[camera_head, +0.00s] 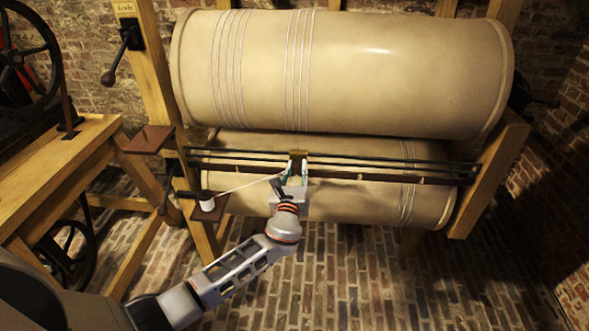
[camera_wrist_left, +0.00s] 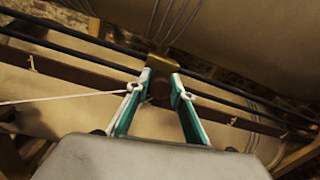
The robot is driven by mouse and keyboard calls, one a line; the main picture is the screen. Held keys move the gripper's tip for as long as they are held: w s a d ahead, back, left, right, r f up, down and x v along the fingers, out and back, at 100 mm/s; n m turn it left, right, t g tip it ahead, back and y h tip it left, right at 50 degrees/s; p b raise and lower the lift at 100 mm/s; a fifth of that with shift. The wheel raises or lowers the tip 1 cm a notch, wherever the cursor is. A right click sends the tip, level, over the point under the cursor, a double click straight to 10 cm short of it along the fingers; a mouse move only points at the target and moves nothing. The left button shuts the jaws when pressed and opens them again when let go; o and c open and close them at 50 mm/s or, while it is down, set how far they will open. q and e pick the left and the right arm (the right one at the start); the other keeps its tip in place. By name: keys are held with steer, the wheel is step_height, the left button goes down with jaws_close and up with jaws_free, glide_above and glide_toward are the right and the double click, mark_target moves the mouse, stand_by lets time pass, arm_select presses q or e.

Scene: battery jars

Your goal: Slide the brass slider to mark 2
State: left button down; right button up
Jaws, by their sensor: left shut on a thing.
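The brass slider (camera_head: 299,153) sits on the dark rails (camera_head: 365,161) between two large drums, below the right-hand band of wire on the upper drum. My left gripper (camera_head: 297,166) is at the slider from the front, its fingers shut on it. In the left wrist view the brass slider (camera_wrist_left: 162,63) shows at the fingertips (camera_wrist_left: 163,76), with a dark block below it between the fingers. I cannot read any mark numbers on the rail. My right gripper is not in view.
A white cord (camera_head: 246,186) runs from a white spool (camera_head: 207,202) on a small brown shelf towards my left gripper. The upper drum (camera_head: 400,75) overhangs the rails, and the lower drum (camera_head: 340,199) lies beneath. The rails extend clear to the right. A wooden bench (camera_head: 60,165) stands at left.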

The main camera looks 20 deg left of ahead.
arm_select(q)
steer(key=c, duration=1.7)
jaws_free()
steer(key=shift+s, duration=0.1)
steer(key=s, duration=0.4)
steer(key=s+d, duration=0.1)
steer(key=s, duration=0.2)
steer(key=s+d, duration=0.1)
steer(key=s, duration=0.3)
steer(key=shift+s+d, duration=0.1)
steer(key=shift+s, duration=0.2)
steer(key=s+d+f+n+g+h, duration=0.1)
steer(key=s+f+n+g+h, duration=0.3)
steer(key=s+f+n, duration=1)
steer(key=s+f+n+g, duration=0.1)
steer(key=s+f+n, duration=0.1)
steer(key=s+n, duration=0.2)
steer(key=s+f+n+g+h, duration=0.1)
steer(key=s+f+n, duration=0.2)
steer(key=s+n, duration=0.2)
steer(key=s+f+n+g+h, duration=0.1)
steer(key=s+f+n, duration=0.1)
steer(key=s+n, duration=0.2)
steer(key=shift+s+f+n, duration=0.15)
steer(key=shift+s+n, duration=0.1)
steer(key=shift+n, duration=0.15)
